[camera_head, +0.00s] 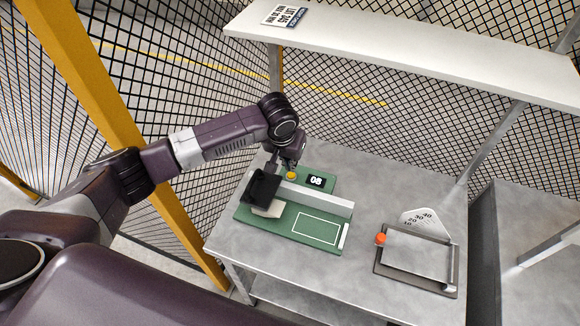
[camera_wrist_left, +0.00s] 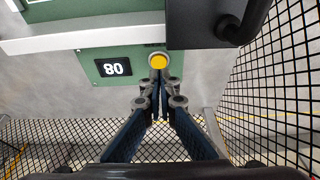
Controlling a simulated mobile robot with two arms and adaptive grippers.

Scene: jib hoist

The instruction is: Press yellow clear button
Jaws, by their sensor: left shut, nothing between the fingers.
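The yellow button (camera_head: 291,176) sits on a green panel (camera_head: 322,191) beside a small black display (camera_head: 316,181) that reads 08. In the left wrist view the yellow button (camera_wrist_left: 158,61) is round with a pale rim, and the display (camera_wrist_left: 113,67) appears upside down. My left gripper (camera_wrist_left: 159,76) is shut and empty, its fingertips right at the button's edge. I cannot tell whether they touch it. In the head view my left gripper (camera_head: 289,164) is just behind the button, partly hidden by its own wrist. My right gripper is not in view.
A black block with a handle (camera_head: 262,187) stands close left of the button. A white rail (camera_head: 318,199) crosses the green base (camera_head: 272,232). A framed plate with a red knob (camera_head: 380,239) and a dial (camera_head: 426,220) is at right. A shelf (camera_head: 400,55) hangs above; mesh fencing surrounds the table.

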